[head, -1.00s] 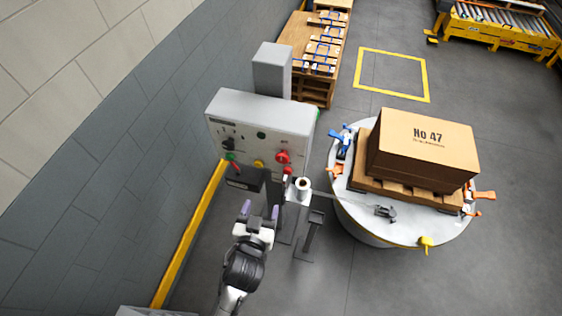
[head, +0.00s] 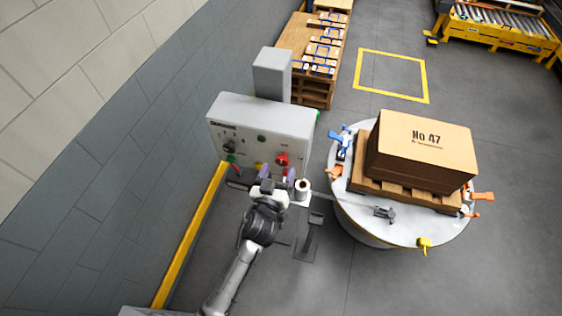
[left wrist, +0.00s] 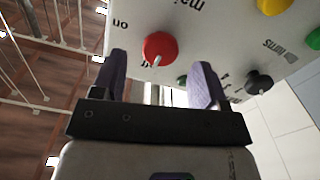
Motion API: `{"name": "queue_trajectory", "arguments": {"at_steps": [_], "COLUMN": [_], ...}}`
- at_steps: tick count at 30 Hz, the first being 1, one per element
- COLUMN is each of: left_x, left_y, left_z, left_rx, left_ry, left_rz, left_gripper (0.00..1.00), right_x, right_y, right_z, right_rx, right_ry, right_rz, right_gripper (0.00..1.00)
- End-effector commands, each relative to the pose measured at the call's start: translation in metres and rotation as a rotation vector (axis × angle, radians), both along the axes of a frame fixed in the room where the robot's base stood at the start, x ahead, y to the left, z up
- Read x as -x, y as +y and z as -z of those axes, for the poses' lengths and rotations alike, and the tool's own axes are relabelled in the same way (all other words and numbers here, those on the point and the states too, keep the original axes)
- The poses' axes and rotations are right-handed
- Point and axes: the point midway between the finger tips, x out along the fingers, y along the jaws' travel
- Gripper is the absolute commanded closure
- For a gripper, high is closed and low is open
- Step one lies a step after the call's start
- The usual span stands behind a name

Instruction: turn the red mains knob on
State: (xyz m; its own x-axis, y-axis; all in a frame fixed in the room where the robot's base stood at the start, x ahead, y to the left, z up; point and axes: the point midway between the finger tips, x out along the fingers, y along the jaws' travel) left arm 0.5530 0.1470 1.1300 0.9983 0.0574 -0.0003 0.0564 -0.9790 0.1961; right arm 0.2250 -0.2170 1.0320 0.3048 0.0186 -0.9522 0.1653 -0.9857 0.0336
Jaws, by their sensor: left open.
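The red mains knob (head: 282,159) sits on the right part of the grey control panel's (head: 264,115) sloped face. In the left wrist view the red knob (left wrist: 160,48) shows a white pointer mark toward its lower edge, with "on" lettered at its left and a partly covered word below it. My left gripper (head: 277,173) is open and empty, just in front of the panel below the knob. In the left wrist view its purple fingers (left wrist: 160,80) stand apart, with the knob beyond and between them. No contact with the knob shows. My right gripper is not in view.
A black knob (head: 229,146) and green and yellow buttons are on the same panel. A white roll (head: 302,187) on a stand is close right of my gripper. A round table (head: 365,224) with a pallet and box (head: 421,147) stands further right.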

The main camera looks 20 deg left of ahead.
Motion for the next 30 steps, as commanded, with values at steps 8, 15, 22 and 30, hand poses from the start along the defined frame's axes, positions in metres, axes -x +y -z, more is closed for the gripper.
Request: {"name": "queue_trajectory", "arguments": {"at_steps": [8,15,22,30], "left_x": [-0.027,-0.033,-0.033,-0.032], "left_y": [0.002,0.002,0.002,0.002], "left_z": [0.0,0.0,0.0,0.0], "left_rx": [-0.002,-0.001,-0.001,-0.001], "left_ry": [-0.001,-0.001,0.0,0.0], "left_rz": [0.0,0.0,0.0,0.0], "left_gripper": [0.33,0.33,0.36,0.61], "right_x": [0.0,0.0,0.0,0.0], "right_y": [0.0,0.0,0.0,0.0], "right_z": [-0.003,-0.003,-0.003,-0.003], "right_rx": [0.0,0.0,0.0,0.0], "right_ry": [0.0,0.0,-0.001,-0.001], "right_rz": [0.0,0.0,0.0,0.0], "right_gripper": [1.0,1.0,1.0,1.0]}}
